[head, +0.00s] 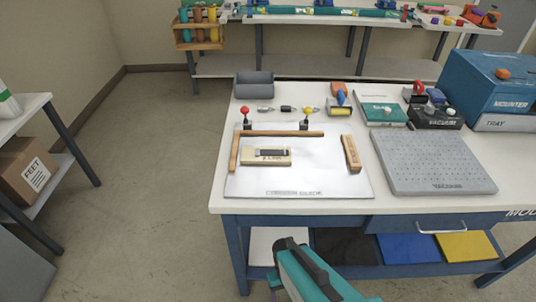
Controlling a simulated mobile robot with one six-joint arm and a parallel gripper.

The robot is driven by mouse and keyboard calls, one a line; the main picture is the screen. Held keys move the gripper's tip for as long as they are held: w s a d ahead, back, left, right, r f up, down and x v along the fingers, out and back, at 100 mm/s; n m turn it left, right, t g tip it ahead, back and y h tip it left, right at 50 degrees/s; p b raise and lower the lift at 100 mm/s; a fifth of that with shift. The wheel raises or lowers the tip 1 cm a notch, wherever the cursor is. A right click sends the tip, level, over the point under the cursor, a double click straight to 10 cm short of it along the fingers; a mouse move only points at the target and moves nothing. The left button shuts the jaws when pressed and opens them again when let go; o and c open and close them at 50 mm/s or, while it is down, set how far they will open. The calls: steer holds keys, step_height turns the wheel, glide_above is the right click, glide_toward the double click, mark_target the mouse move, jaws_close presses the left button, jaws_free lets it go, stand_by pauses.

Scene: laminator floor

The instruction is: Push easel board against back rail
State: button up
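A pale wooden board with a dark strip on top and small lettering (250,161), which looks like the easel board, lies flat on a white corner-build plate (300,185). The back rail (290,133) is a thin brown bar along the plate's far side. A gap of bare plate shows between board and back rail. A shorter side rail (234,154) meets it at the left, also apart from the board. My teal and black arm shows at the bottom, in front of the bench. My gripper's fingers are not visible.
A loose wooden block (351,153) lies on the plate's right. Red- and yellow-knobbed clamps (246,119) (306,119) stand behind the back rail. A perforated vacuum plate (430,160) lies right, with a blue mounter (490,85) behind. The plate's front is clear.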

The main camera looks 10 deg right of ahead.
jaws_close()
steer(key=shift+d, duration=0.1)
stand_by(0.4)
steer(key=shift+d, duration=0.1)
